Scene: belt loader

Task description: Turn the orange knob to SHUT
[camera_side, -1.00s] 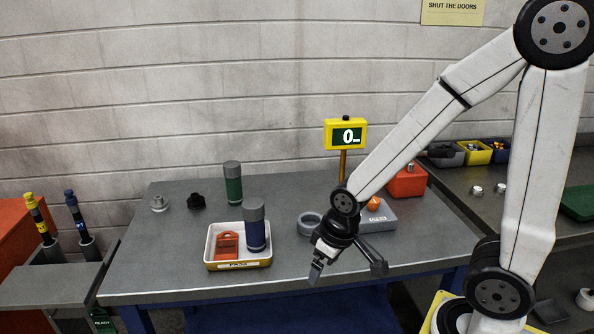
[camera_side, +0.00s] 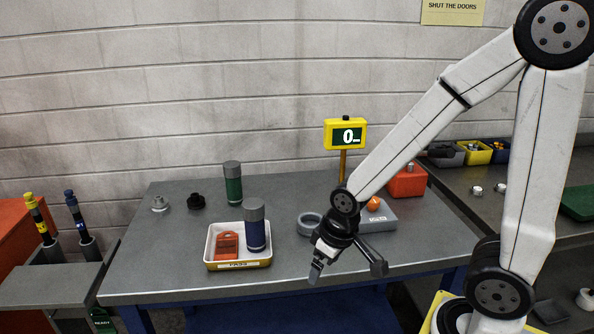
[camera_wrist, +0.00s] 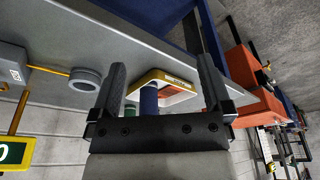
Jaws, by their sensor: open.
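The orange knob (camera_side: 374,203) sits on top of a grey box (camera_side: 381,220) at the right of the table, partly behind my forearm. The lettering on the box's front is too small to read surely. My gripper (camera_side: 343,272) is open and empty above the table's front edge, in front and to the left of the grey box, apart from the knob. In the wrist view my gripper's fingers (camera_wrist: 158,85) are spread wide with nothing between them close up.
A tray (camera_side: 238,266) holds a blue cylinder (camera_side: 254,230) and an orange tag (camera_side: 228,245). A grey ring (camera_side: 310,224) lies beside the grey box. A yellow display (camera_side: 346,134) on a post and a red container (camera_side: 407,182) stand behind. A green cylinder (camera_side: 233,184) stands at the back.

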